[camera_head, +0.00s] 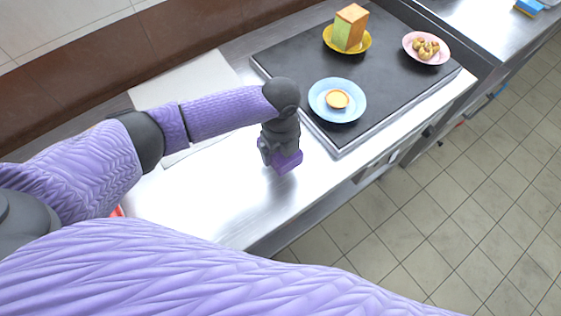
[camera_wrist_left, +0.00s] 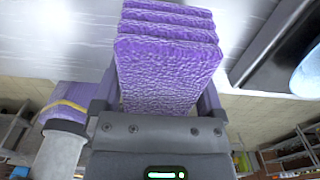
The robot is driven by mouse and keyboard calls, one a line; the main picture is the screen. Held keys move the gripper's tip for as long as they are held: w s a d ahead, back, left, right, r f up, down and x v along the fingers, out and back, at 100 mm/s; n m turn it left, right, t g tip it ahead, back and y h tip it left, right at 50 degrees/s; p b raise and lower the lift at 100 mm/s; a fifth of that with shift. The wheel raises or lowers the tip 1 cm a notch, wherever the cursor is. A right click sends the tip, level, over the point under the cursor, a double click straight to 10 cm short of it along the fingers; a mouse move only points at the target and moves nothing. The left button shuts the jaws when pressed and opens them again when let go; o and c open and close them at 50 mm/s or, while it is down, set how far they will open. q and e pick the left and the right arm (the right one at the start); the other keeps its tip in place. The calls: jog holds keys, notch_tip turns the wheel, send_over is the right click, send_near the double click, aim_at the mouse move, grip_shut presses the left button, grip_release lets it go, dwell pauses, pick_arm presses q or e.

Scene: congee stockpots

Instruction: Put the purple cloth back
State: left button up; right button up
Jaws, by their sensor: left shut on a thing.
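The purple cloth (camera_head: 287,161) is a thick folded block. My left gripper (camera_head: 279,154) is shut on it near the front of the steel counter, just left of the black tray. In the left wrist view the cloth (camera_wrist_left: 168,58) shows its stacked folds between the fingers of my left gripper (camera_wrist_left: 165,95). Whether the cloth touches the counter, I cannot tell. My right gripper is not in view.
A black tray (camera_head: 385,92) holds a blue plate (camera_head: 318,105) with a tart, a yellow plate (camera_head: 366,45) with a cake block and a pink plate (camera_head: 411,55) with small buns. A pale board (camera_head: 185,82) lies behind my left arm. The counter left of the gripper is bare.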

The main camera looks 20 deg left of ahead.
pick_arm(q)
notch_tip(320, 180, down, 5)
jog(key=shift+f+b, duration=0.15)
jog(key=shift+b, duration=0.8)
jog(key=o, duration=0.9)
jog(key=shift+c, duration=0.2)
notch_tip(320, 180, up, 12)
jog(key=p, duration=0.5)
jog(key=shift+f, duration=0.1)
jog(key=shift+r, duration=0.3)
